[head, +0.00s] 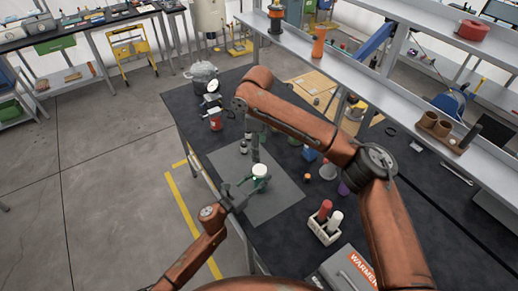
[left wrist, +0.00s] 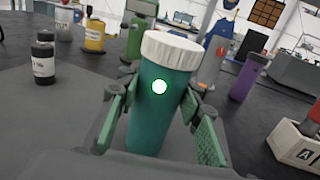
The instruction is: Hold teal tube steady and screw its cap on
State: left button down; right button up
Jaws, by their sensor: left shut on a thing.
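The teal tube (left wrist: 158,115) stands roughly upright between the green-padded fingers of my left gripper (left wrist: 158,98), which is shut on it. A white ribbed cap (left wrist: 172,50) sits on top of the tube; whether it is screwed tight I cannot tell. In the head view the white cap (head: 260,169) shows above the grey mat, with my left gripper (head: 250,182) reaching in from the lower left. My right gripper (head: 254,153) points down just behind the cap in the head view, apparently empty. Its fingers are too small to judge.
The grey mat (head: 283,199) lies on the dark bench. Small dark bottles (left wrist: 43,60) and a yellow bottle (left wrist: 94,33) stand to the left. A purple bottle (left wrist: 246,77) and a white rack (head: 322,234) with red and white tubes stand to the right.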

pick_arm(q)
jog(key=c, duration=1.3)
grip_release()
jog(key=shift+o, duration=0.2)
jog(key=v, duration=1.2)
